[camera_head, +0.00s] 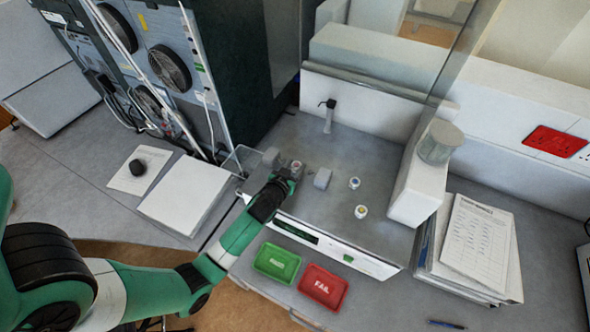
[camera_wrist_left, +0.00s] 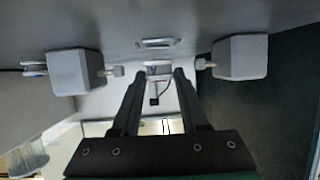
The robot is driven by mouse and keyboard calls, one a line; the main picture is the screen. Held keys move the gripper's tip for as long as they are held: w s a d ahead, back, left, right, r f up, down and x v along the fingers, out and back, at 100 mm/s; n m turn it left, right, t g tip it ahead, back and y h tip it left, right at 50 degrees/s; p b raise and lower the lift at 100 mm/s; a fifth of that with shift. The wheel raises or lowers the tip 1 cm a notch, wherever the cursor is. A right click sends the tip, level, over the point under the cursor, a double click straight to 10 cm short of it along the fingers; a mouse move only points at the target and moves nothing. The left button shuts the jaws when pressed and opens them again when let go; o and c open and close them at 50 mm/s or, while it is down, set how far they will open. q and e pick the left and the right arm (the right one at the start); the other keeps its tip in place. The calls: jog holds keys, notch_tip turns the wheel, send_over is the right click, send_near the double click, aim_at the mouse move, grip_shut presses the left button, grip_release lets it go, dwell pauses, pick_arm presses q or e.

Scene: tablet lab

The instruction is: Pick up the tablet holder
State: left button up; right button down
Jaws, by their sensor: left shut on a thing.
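The tablet holder looks like the small pale piece (camera_head: 297,165) between two grey blocks on the grey machine top in the head view. In the left wrist view a pale part of the holder (camera_wrist_left: 158,68) shows between my fingertips. My left gripper (camera_head: 288,175) reaches in from the left and is shut on the holder; the fingers (camera_wrist_left: 158,85) stand on either side of it. The gripper hides much of the holder in the head view. I cannot tell whether it is clear of the machine. My right gripper is not in view.
Grey blocks (camera_head: 323,178) (camera_head: 270,157) flank the holder closely. Two small capped bottles (camera_head: 355,183) (camera_head: 361,211) stand to the right. A green tray (camera_head: 277,262) and a red FAIL tray (camera_head: 323,287) lie in front. A black nozzle post (camera_head: 328,112) rises behind.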

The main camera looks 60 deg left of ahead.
pick_arm(q)
jog(key=s+d+r+p, duration=0.3)
jog(key=s+d+r, duration=0.5)
jog(key=s+r, duration=0.2)
jog(key=shift+s+d+r, duration=0.3)
jog(key=shift+s+r, duration=0.1)
jog(key=shift+s, duration=0.15)
jog(key=shift+a, duration=0.1)
